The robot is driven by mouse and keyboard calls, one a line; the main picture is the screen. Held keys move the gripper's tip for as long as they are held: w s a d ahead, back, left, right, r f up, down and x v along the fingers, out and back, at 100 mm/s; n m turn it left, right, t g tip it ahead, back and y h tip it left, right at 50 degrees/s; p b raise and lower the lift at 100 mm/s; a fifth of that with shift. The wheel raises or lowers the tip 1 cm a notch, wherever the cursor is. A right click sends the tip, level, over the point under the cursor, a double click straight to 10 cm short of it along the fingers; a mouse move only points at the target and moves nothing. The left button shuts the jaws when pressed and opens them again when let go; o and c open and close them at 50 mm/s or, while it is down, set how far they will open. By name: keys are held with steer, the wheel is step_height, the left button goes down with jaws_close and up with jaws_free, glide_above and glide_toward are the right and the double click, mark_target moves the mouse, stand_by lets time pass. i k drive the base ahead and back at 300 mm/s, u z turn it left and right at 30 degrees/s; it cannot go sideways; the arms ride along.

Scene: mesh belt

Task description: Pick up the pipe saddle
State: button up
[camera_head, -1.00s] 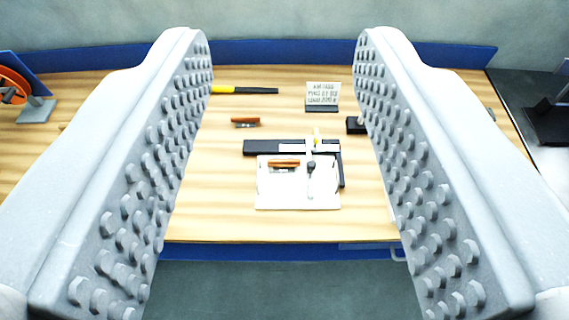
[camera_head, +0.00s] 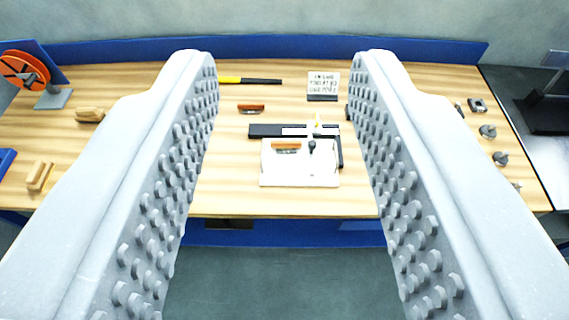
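My gripper (camera_head: 282,62) is open and empty, its two studded grey fingers reaching over the workbench (camera_head: 225,180) from the near side. I cannot tell for sure which thing is the pipe saddle. A small orange-brown piece with a grey underside (camera_head: 251,107) lies on the bench, seen between the fingers. A similar orange-brown piece (camera_head: 286,146) lies on a white tray (camera_head: 300,180) closer to me. Small grey metal parts (camera_head: 487,131) stand at the right of the bench. The right finger hides part of the bench.
A black square tool (camera_head: 275,130) lies behind the tray, and a yellow-and-black tool (camera_head: 262,81) farther back. A small sign (camera_head: 323,86) stands at the back. Tan blocks (camera_head: 40,176) and an orange reel (camera_head: 24,70) are at left. A blue rail (camera_head: 290,46) edges the back.

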mark_target(282, 147)
steer(key=k, duration=1)
steer(key=u, duration=0.5)
steer(key=i, duration=1)
steer(key=u, duration=0.35)
steer(key=i, duration=1.2)
steer(key=z, duration=0.4)
